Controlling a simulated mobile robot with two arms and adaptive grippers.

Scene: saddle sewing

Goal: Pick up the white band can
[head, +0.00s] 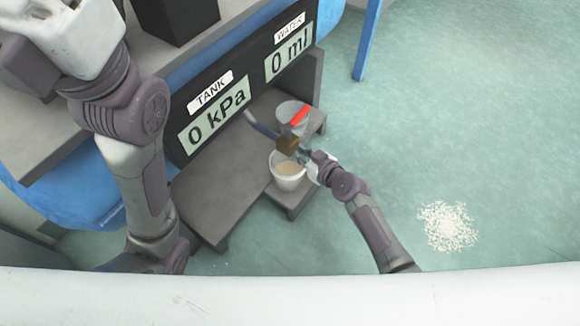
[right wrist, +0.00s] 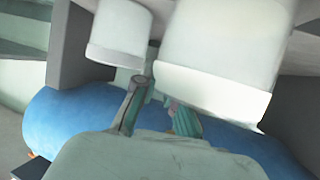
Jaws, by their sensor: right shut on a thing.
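The white band can (head: 288,182), a pale bucket with beige contents, stands upright on the low grey step in the head view. My right gripper (head: 306,157) is at its upper right rim, shut, with a bit of white showing beside it. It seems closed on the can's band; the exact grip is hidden. In the right wrist view, which looks upside down, a large white can (right wrist: 215,50) is close to the fingers (right wrist: 155,110). My left arm shows at the left, but its gripper is out of view.
A similar can with a red band (head: 299,116) stands just behind; it also shows in the right wrist view (right wrist: 119,38). White grains (head: 448,227) lie on the floor at right.

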